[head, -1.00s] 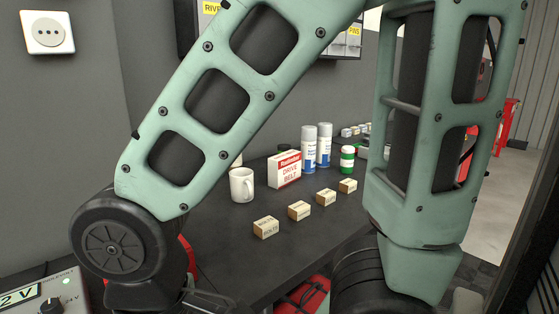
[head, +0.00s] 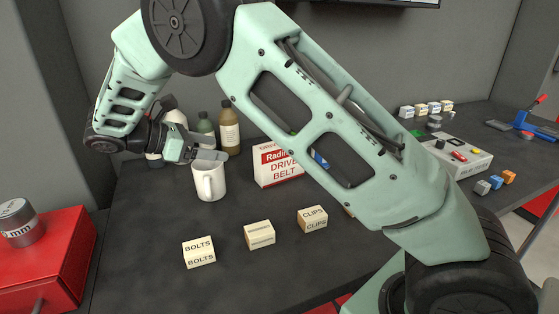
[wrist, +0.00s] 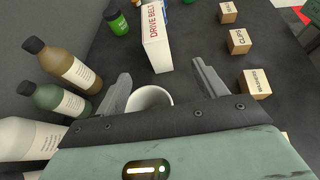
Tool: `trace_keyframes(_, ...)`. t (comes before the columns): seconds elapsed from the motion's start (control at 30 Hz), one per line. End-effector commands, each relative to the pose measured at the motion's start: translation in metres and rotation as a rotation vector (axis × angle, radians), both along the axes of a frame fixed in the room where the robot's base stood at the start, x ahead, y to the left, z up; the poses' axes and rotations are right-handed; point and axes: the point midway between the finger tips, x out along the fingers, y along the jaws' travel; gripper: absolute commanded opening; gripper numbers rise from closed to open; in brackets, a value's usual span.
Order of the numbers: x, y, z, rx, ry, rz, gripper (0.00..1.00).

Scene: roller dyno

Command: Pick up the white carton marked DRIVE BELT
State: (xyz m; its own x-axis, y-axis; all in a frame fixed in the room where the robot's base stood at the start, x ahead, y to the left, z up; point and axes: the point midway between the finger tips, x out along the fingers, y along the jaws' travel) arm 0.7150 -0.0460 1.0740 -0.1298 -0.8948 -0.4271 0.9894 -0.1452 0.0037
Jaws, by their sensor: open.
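The white carton marked DRIVE BELT (head: 277,165), with a red band on its front, stands upright on the dark bench, partly hidden behind my arm in the head view. In the wrist view the carton (wrist: 156,38) stands beyond my fingertips, near the top middle. My gripper (wrist: 163,82) is open and empty, its two fingers apart. In the head view my gripper (head: 212,154) is above and behind the white mug, left of the carton. The white mug (head: 209,182) also shows below and between the fingers in the wrist view (wrist: 150,97).
Brown and green bottles (head: 229,128) stand behind the mug. Small boxes marked BOLTS (head: 199,252) and CLIPS (head: 312,219) line the bench front, with another between them. A grey control box (head: 458,155) is at right.

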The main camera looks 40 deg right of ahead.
Motion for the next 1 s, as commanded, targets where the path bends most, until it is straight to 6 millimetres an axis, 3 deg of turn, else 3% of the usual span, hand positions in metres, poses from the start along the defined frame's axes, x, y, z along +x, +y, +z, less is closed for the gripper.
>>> trace_keyframes(0.17,0.006,-0.014,0.001,-0.052,0.015,0.002,0.71)
trace_keyframes(0.6,-0.006,-0.093,-0.032,-0.05,0.015,0.001,0.71)
trace_keyframes(1.0,-0.011,-0.126,-0.046,-0.049,0.013,0.001,0.71)
